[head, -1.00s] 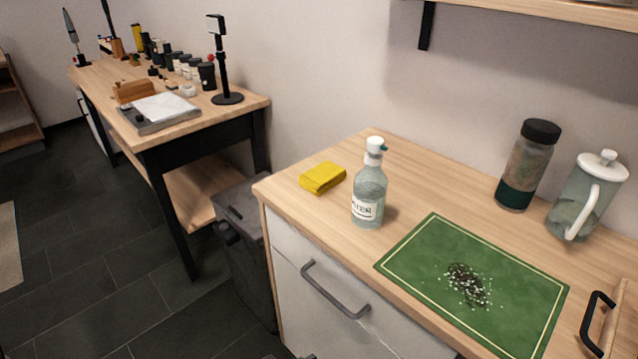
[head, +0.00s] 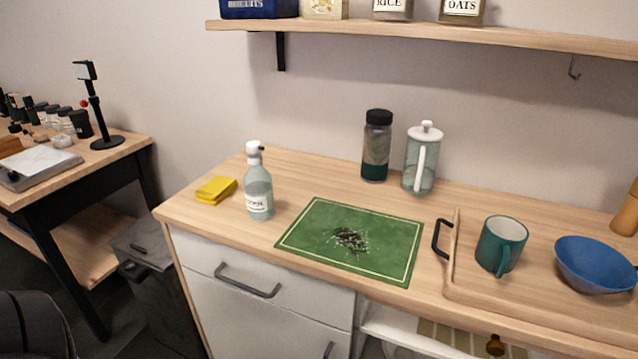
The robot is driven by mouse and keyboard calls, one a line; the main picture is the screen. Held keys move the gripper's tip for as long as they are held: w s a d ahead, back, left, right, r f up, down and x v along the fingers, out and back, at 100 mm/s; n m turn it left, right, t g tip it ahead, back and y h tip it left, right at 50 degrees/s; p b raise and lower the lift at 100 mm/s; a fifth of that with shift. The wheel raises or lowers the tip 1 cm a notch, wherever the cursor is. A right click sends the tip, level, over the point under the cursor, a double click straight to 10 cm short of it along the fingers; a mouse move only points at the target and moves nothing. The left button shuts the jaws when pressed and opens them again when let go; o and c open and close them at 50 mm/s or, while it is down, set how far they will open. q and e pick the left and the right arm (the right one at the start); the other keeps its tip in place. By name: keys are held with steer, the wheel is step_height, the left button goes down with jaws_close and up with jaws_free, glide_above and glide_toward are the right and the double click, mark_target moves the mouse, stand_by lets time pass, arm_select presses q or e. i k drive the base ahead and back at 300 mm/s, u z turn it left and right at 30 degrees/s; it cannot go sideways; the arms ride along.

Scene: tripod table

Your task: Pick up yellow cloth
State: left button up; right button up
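The yellow cloth (head: 216,190) lies folded on the wooden counter (head: 185,212), near its left end. A clear spray or pump bottle (head: 259,193) with a white top stands upright just to the right of the cloth, a little apart from it. Neither of my grippers shows in the head view. A dark rounded shape at the bottom left corner may be part of my own arm.
A green mat (head: 390,235) with dark and white crumbs lies right of the bottle. A tumbler (head: 376,147) and a glass press (head: 422,160) stand behind it. A wooden tray (head: 465,290) holds a teal mug (head: 502,243) and blue bowl (head: 594,264). A shelf (head: 420,33) hangs above.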

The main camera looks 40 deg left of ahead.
mark_target(219, 187)
steer(key=z, duration=2.35)
steer(key=k, duration=2.05)
steer(key=u, duration=1.3)
